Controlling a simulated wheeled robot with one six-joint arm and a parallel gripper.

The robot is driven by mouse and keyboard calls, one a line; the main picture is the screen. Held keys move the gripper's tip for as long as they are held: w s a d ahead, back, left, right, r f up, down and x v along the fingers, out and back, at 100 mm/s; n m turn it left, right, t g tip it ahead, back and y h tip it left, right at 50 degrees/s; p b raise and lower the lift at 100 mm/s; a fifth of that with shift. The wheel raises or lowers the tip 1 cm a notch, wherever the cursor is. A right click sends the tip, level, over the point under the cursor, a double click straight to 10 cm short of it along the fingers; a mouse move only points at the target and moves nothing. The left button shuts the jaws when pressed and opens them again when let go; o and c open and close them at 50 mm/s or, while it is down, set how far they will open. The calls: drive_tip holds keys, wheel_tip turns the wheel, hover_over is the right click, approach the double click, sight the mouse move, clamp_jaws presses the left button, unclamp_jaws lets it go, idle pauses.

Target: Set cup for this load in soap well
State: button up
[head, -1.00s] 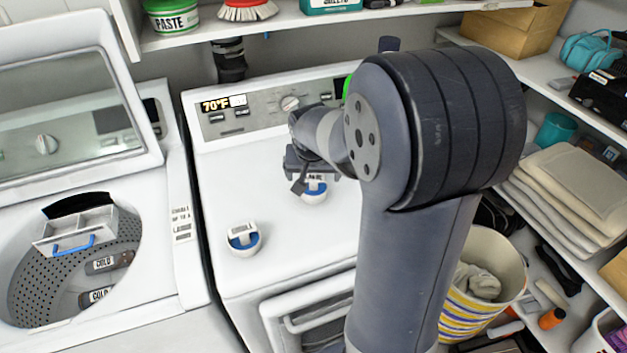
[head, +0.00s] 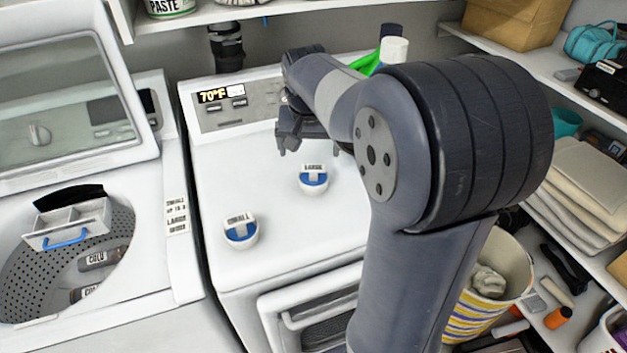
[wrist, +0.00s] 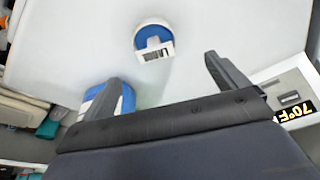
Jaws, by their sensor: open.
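Two white cups with blue insides stand upright on the white machine top: the cup labelled SMALL (head: 240,231) at front left, the cup labelled LARGE (head: 313,178) behind and right. My gripper (head: 303,143) is open and empty, above and behind the LARGE cup. A white divided tray with a blue handle (head: 65,238), seemingly the soap well, sits at the open washer's drum.
Two dark items labelled COLD (head: 98,258) lie in the drum. A label (head: 176,213) on the washer mentions SMALL and LARGE; its finer text is unclear. The washer lid (head: 70,95) stands open. Shelves and a striped basket (head: 490,290) are right.

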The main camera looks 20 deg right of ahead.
sight(313, 167)
drive_tip(key=x, duration=0.3)
drive_tip(key=shift+f, duration=0.25)
drive_tip(key=shift+d+p+x, duration=0.2)
drive_tip(key=shift+p+x, duration=0.1)
drive_tip(key=shift+x, duration=1.05)
drive_tip(key=shift+d+p+x, duration=0.2)
drive_tip(key=shift+p+x, duration=0.05)
drive_tip(key=shift+x, duration=1.15)
drive_tip(key=shift+c, duration=0.2)
drive_tip(key=shift+r, duration=0.1)
drive_tip(key=c, duration=1.1)
drive_tip(key=shift+c, duration=0.2)
